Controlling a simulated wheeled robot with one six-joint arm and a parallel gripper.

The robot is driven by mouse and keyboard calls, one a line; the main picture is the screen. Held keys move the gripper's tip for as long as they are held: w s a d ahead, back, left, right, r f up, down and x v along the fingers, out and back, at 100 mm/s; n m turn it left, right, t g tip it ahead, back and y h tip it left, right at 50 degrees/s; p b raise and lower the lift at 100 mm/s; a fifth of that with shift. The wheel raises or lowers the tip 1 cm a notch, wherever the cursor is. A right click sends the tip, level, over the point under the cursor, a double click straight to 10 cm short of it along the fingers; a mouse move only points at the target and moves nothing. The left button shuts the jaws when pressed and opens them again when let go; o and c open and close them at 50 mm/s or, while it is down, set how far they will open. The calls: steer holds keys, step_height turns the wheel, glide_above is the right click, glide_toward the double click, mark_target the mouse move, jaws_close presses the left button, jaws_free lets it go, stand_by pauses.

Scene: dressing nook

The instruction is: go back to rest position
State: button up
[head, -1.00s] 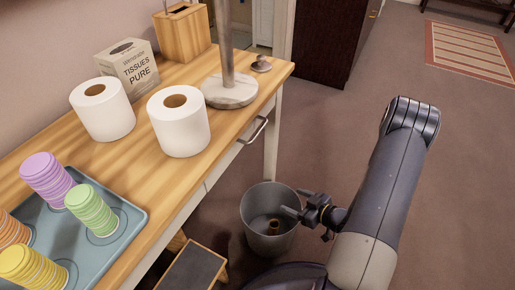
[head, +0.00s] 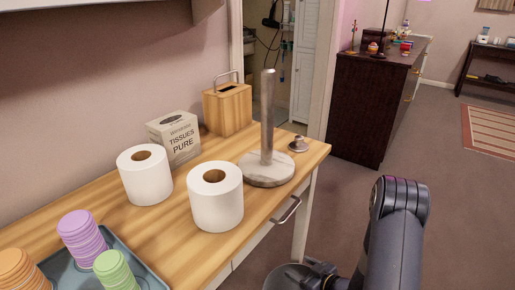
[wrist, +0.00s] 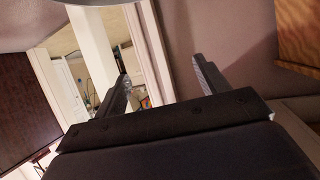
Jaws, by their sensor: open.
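My gripper (wrist: 162,85) shows in the wrist view with its two fingers spread wide and nothing between them. In the head view my gripper (head: 318,273) is at the bottom edge, low beside the table's right side and partly cut off by the frame. My arm rises to its right. The wrist view faces a doorway and a pale wall, tilted.
The wooden table (head: 120,212) holds two paper rolls (head: 216,196), a tissue box (head: 174,138), a paper holder with a marble base (head: 266,170) and a tray (head: 146,278) of coloured stacks. Open floor lies right.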

steer(key=shift+r, duration=0.55)
steer(key=shift+f, duration=0.1)
